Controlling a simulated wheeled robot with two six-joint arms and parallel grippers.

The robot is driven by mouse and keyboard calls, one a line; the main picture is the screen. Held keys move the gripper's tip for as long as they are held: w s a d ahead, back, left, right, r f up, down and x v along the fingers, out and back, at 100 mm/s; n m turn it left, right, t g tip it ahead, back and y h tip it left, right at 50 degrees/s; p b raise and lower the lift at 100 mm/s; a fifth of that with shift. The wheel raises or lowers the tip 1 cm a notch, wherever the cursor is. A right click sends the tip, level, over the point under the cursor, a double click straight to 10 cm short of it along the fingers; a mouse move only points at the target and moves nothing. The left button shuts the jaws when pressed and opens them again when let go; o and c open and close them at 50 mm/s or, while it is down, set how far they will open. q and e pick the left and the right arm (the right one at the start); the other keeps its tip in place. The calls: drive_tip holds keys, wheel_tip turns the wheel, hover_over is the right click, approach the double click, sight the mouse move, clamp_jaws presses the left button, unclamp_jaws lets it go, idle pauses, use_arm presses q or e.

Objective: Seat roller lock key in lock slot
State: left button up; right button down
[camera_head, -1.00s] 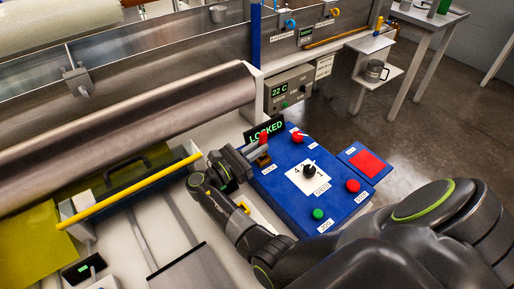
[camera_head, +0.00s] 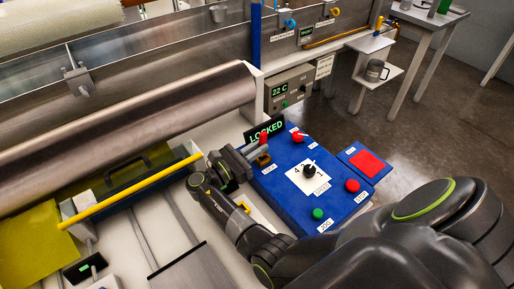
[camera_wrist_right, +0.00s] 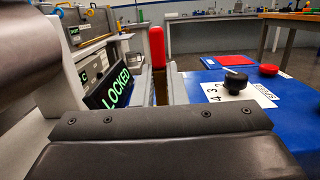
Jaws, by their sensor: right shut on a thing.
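The roller lock key shows as a red handle (camera_head: 263,139) at the left edge of the blue control panel, and it stands upright in the right wrist view (camera_wrist_right: 157,47). My right gripper (camera_head: 253,155) is shut on the key from the left. A small brown block (camera_head: 264,160) sits just below the handle at the panel edge; I cannot tell whether it is the lock slot or part of the key. The key's lower end is hidden by the fingers. A display (camera_head: 264,130) beside it reads LOCKED in green. My left gripper is not in view.
The blue panel (camera_head: 285,193) carries a black dial (camera_head: 309,171), red buttons and a green button (camera_head: 318,213). A large metal roller (camera_head: 150,125) lies behind my gripper. A yellow bar (camera_head: 130,191) is to its left. A red pad (camera_head: 367,163) is at right.

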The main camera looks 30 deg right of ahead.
sight(257, 160)
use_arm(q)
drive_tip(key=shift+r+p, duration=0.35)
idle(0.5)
